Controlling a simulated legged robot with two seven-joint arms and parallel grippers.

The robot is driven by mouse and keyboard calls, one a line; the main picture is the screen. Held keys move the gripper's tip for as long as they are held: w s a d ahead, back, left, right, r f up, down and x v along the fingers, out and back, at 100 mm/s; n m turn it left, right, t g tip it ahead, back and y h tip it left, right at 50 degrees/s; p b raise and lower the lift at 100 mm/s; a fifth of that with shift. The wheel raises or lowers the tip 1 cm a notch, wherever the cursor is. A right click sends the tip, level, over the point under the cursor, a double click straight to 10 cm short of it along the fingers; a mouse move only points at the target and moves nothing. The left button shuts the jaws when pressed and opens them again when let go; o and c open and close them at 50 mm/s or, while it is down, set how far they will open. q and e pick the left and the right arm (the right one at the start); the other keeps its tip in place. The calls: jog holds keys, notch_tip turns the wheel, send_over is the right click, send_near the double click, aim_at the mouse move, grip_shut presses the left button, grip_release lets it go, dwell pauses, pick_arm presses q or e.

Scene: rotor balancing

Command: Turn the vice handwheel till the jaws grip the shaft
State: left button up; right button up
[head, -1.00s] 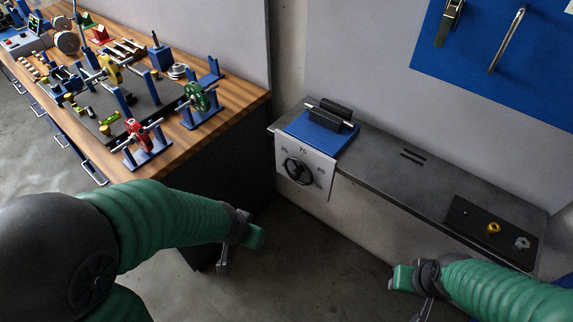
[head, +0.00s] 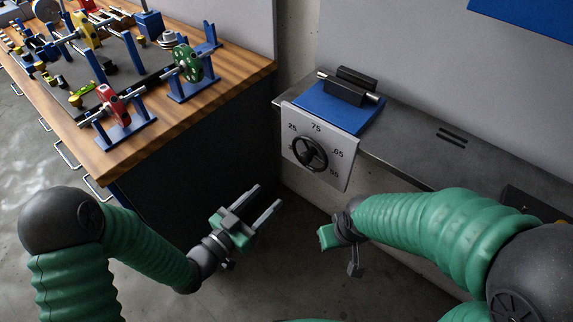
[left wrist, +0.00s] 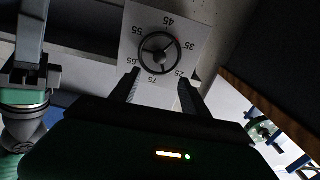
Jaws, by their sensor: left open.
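The black vice handwheel (head: 310,152) is on a white numbered dial plate (head: 345,173) at the front of the bench. In the left wrist view the handwheel (left wrist: 158,54) faces me, with a red mark near 35. Behind the plate, the vice has a blue base (head: 330,113) and dark jaws (head: 356,79). A pale shaft (head: 373,97) lies at the jaws; whether they touch it I cannot tell. My left gripper (head: 268,196) is open and empty, below and left of the wheel, fingers pointing towards it, apart from it. My right gripper (head: 340,242) is below the plate; its fingers are unclear.
The grey bench top (head: 420,140) runs right, with a dark tray (head: 522,198) partly behind my right arm. A wooden workbench (head: 235,75) with rotor stands and tools stands at the left. Open floor lies between the benches.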

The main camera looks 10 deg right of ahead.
aim_at(303, 162)
pick_arm(q)
jog(key=b+x, duration=0.1)
jog(key=x, duration=1.4)
jog(key=shift+w+d+f+b, duration=0.1)
jog(key=shift+w+d+b, duration=0.15)
jog(key=shift+b, duration=0.15)
jog(key=shift+c, duration=0.4)
grip_shut()
